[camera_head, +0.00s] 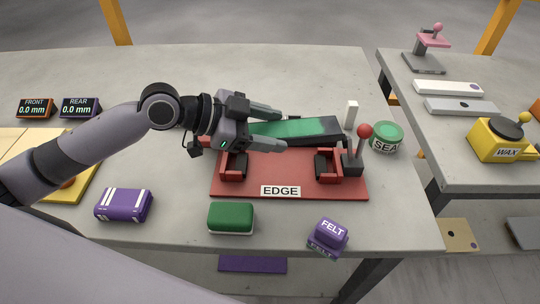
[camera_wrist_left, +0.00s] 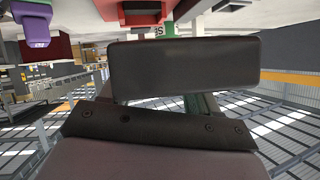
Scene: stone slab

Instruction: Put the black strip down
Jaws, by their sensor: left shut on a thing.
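My left gripper (camera_head: 274,127) reaches in from the left and is shut on the strip's left part, one finger on the far side and one on the near side. The strip's right end points toward a small white block. I cannot tell whether it touches the table or hangs just above it. In the left wrist view a dark grey plate fills the middle and hides most of the strip. My right gripper is not in view.
The EDGE base carries two red clamps and a red-knobbed lever (camera_head: 365,131). A green SEAL tin (camera_head: 388,134) and the white block (camera_head: 351,114) stand close to the strip's right end. Green, purple and FELT (camera_head: 333,232) blocks line the front. The slab's (camera_head: 270,70) back is clear.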

